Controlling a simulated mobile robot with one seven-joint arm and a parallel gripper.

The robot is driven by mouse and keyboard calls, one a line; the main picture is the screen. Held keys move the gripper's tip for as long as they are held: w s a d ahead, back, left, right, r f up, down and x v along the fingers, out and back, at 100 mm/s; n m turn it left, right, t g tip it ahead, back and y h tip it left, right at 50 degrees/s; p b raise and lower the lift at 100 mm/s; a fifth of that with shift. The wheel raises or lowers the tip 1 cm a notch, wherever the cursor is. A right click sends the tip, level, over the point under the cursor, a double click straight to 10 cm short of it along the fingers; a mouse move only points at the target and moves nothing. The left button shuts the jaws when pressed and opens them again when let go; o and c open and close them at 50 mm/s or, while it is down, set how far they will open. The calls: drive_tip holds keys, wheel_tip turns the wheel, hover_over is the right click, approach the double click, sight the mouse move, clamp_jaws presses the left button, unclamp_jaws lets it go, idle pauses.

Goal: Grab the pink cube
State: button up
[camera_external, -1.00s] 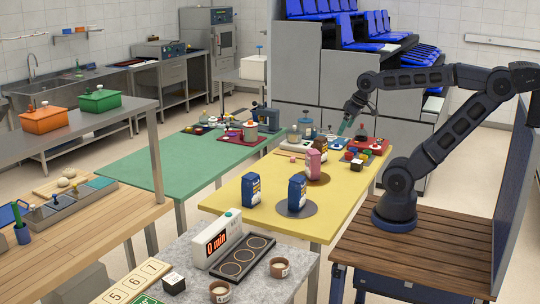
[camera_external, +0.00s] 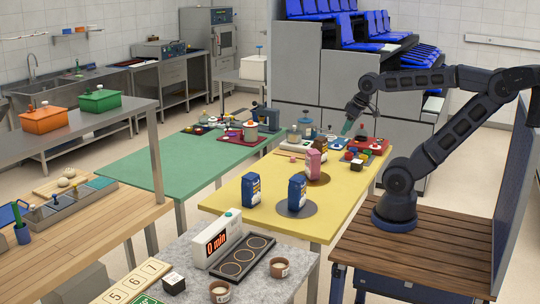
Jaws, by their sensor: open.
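A small pink object (camera_external: 293,159), perhaps the pink cube, lies on the yellow table (camera_external: 230,198), left of a pink bag (camera_external: 315,163); its shape is too small to make out. My gripper (camera_external: 350,119) is open and points down over the far part of the yellow table, to the right of and above the pink object in the picture. Its fingers are small and dark, and nothing shows held between them. A teal item shows right by the fingertips; I cannot tell whether they touch.
A red tray (camera_external: 381,147) and several small coloured blocks (camera_external: 354,157) are at the table's far right. Two blue bags (camera_external: 251,190) (camera_external: 297,193) stand nearer the front. Jars (camera_external: 305,129) stand at the far edge. The yellow table's left front is clear.

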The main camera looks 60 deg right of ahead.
drive_tip(key=w+d+m, duration=0.2)
drive_tip(key=w+d, duration=0.1)
drive_tip(key=w, duration=0.4)
drive_tip(key=w+d+m, duration=0.2)
drive_tip(key=w+d, duration=0.1)
drive_tip(key=w, duration=0.4)
drive_tip(key=m+g+h, duration=0.3)
drive_tip(key=m+h, duration=0.1)
drive_tip(key=m, duration=0.7)
hover_over(293, 158)
drive_tip(key=a, duration=0.2)
drive_tip(key=f, duration=3.1)
drive_tip(key=shift+w+f, duration=0.3)
drive_tip(key=shift+f, duration=0.1)
drive_tip(key=shift+g, duration=0.3)
drive_tip(key=shift+s+d+x, duration=0.15)
drive_tip(key=shift+x, duration=1.15)
drive_tip(key=shift+s+d+x, duration=0.1)
drive_tip(key=shift+s+x, duration=0.05)
drive_tip(key=shift+x, duration=1.15)
drive_tip(key=shift+r, duration=0.1)
drive_tip(key=c, duration=1.1)
